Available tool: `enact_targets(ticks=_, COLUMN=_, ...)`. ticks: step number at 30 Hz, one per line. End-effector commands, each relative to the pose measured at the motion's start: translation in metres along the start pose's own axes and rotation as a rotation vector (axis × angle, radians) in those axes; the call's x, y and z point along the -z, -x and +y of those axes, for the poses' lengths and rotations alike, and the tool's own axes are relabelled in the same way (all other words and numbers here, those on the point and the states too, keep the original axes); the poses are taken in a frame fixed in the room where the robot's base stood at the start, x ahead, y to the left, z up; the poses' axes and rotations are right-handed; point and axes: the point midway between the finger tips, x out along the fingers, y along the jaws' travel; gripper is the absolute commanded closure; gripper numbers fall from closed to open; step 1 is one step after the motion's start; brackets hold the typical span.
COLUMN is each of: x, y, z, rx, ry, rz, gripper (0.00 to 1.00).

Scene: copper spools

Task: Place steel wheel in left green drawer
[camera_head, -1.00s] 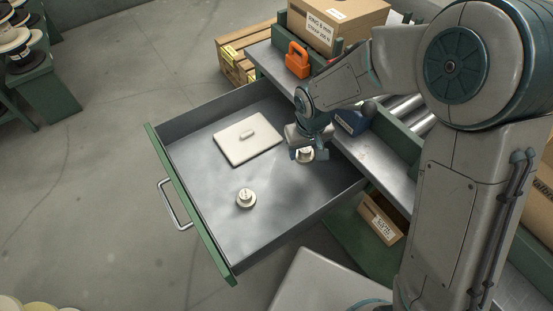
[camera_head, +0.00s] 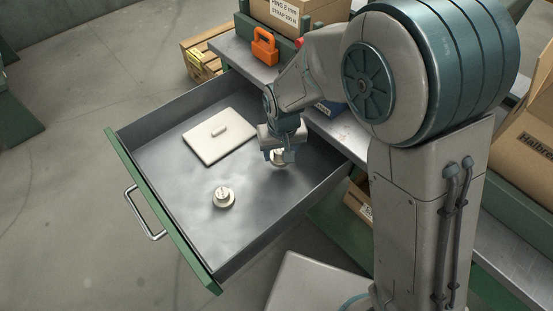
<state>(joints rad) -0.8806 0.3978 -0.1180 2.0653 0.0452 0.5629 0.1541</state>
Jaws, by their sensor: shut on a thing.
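The green-fronted drawer (camera_head: 163,213) is pulled wide open, with a grey metal inside. My gripper (camera_head: 279,160) is low over the right part of the drawer, pointing down. It is shut on a small pale metal wheel (camera_head: 279,158), which is partly hidden by the fingers. I cannot tell whether the wheel touches the drawer floor. A second pale stepped metal wheel (camera_head: 224,197) stands on the drawer floor near the front, apart from my gripper.
A wooden crate (camera_head: 202,59) stands behind.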

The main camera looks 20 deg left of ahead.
Motion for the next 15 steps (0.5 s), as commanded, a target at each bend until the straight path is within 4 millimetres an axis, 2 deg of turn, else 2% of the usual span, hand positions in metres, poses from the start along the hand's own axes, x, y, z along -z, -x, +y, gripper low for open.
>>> enact_targets(ticks=5, x=-0.002, y=-0.015, z=0.0, rx=-0.001, ry=0.001, rz=-0.001, gripper=0.72)
enact_targets(ticks=10, x=-0.005, y=-0.039, z=0.0, rx=-0.001, ry=0.001, rz=-0.001, gripper=0.72)
enact_targets(ticks=15, x=-0.005, y=-0.042, z=0.0, rx=0.0, ry=0.001, rz=0.002, gripper=0.72)
